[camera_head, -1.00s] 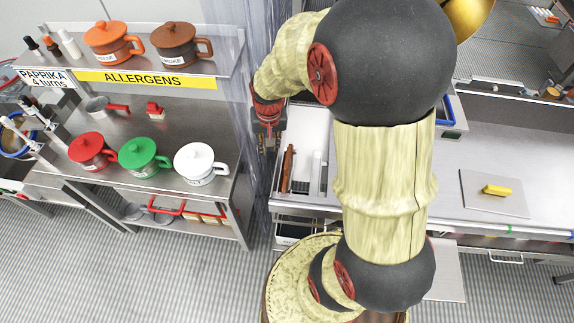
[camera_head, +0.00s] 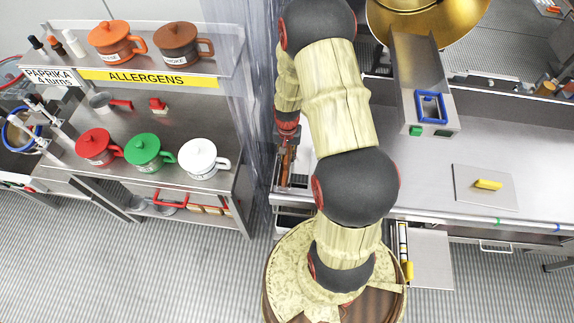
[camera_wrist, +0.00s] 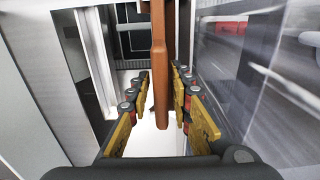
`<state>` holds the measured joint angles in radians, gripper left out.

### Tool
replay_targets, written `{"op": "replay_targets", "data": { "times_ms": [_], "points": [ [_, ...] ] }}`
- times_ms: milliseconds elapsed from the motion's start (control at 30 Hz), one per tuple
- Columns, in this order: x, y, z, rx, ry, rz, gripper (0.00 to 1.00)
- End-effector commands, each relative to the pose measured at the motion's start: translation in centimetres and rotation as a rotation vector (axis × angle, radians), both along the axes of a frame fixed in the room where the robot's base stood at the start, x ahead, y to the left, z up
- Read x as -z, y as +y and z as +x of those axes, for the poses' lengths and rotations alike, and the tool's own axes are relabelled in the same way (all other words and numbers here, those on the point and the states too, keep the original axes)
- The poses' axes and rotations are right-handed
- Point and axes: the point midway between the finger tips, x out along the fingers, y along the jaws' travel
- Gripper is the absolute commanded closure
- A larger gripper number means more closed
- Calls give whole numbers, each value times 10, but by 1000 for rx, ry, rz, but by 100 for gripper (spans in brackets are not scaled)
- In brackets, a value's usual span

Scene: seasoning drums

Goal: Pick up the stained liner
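I cannot make out a stained liner for certain in either view. My gripper (camera_wrist: 161,90) is open, its yellow-padded fingers apart on the left and right of a brown wooden-looking handle (camera_wrist: 160,55). Gaps show between the handle and both fingers. In the head view my gripper (camera_head: 286,138) points down over the drawer or tray at the left end of the right counter, and the brown handle (camera_head: 285,163) shows just below it. A white surface (camera_wrist: 160,138) lies beneath the handle in the wrist view.
A clear plastic curtain (camera_head: 258,100) hangs close left of my gripper. Left of it, red (camera_head: 96,146), green (camera_head: 148,153) and white (camera_head: 198,158) lidded pots stand on a counter. At right are a gold drum (camera_head: 430,20), a chute (camera_head: 420,70) and a board (camera_head: 470,195) with a yellow block.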

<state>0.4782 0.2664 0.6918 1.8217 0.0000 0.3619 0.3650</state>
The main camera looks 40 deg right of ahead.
Motion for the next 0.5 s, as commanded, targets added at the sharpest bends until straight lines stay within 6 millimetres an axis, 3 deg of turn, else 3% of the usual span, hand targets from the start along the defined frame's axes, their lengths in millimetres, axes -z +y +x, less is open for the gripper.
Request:
{"op": "replay_targets", "data": {
  "times_ms": [200,500],
  "points": [
    [24,0,0,0,1,1,79],
    [26,0,1,0,0,0,81]
  ]
}}
